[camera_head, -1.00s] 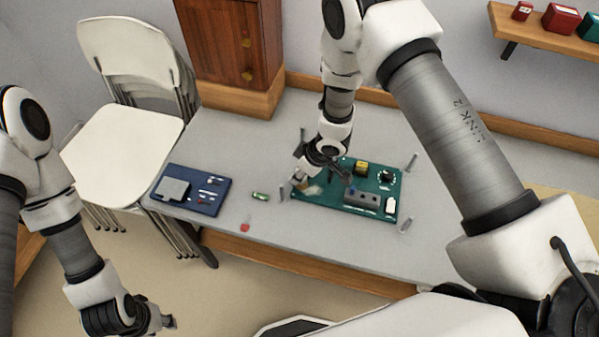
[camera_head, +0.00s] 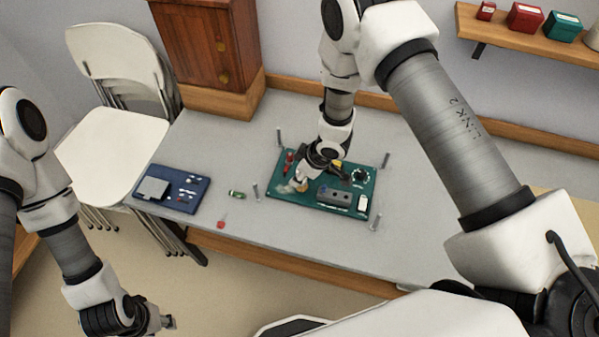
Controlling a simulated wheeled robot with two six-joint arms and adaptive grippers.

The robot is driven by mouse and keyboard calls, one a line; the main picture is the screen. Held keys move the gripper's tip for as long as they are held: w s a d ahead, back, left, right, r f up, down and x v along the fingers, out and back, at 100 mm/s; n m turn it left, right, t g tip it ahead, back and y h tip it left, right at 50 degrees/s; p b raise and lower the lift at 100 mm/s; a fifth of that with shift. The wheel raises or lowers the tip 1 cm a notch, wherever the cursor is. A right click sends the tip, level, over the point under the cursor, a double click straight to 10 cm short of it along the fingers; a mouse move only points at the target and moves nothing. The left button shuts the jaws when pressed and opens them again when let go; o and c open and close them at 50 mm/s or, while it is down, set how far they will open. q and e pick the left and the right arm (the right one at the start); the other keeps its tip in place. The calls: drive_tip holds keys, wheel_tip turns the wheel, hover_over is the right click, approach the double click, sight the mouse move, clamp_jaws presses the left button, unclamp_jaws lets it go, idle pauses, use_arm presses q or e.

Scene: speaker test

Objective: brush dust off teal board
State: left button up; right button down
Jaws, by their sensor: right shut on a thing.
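The teal board (camera_head: 345,207) lies on the grey table and bears a grey block, a white part, a round dial and a red part. A pale dusty patch (camera_head: 287,188) shows at its left side. My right gripper (camera_head: 301,182) is low over the board's left half, beside the patch. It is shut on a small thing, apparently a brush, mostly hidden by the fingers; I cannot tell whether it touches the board. My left gripper (camera_head: 166,321) is at the lower left, off the table and away from the board; whether its fingers are open is too small to tell.
Upright grey posts (camera_head: 256,192) stand around the board's corners. A blue board (camera_head: 200,196), a small green part (camera_head: 237,194) and a red part (camera_head: 222,224) lie to the left. A wooden cabinet (camera_head: 200,45) stands behind. The table's right part is bare.

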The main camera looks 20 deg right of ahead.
drive_tip(key=shift+a+r+p, duration=0.2)
drive_tip(key=shift+r+p, duration=0.1)
drive_tip(key=shift+r, duration=0.35)
drive_tip(key=shift+w+r+p, duration=0.1)
drive_tip(key=shift+r+p, duration=0.2)
drive_tip(key=shift+r, duration=0.05)
drive_tip(key=shift+p+v, duration=0.95)
drive_tip(key=shift+v, duration=0.25)
drive_tip(key=shift+w+a+r+p, duration=0.3)
drive_tip(key=shift+r+p, duration=0.1)
drive_tip(key=shift+r, duration=0.15)
